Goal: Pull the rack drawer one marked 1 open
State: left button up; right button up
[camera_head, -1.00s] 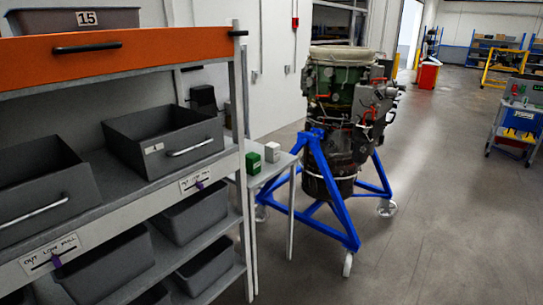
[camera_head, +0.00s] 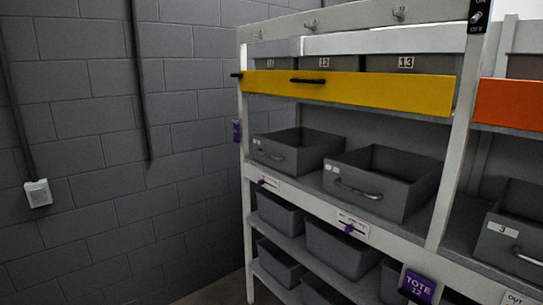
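The rack (camera_head: 456,160) fills the right half of the view. On its middle shelf stand grey drawers with metal handles. The leftmost grey drawer (camera_head: 277,155) has small pale labels too small to read and a handle low on its front. A second grey drawer (camera_head: 361,193) stands to its right, its label also unreadable. A third drawer (camera_head: 496,246), marked 3, is cut off by the right edge. How far each drawer sticks out is hard to tell. Neither of my grippers is in view.
A yellow panel (camera_head: 400,93) with black handles runs above the drawers, below bins marked 12 and 13. An orange panel (camera_head: 508,105) is at right. Grey bins (camera_head: 340,250) fill the lower shelf. A block wall (camera_head: 90,150) stands left.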

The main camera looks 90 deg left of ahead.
aim_at(294, 153)
jog(key=u, duration=2.9)
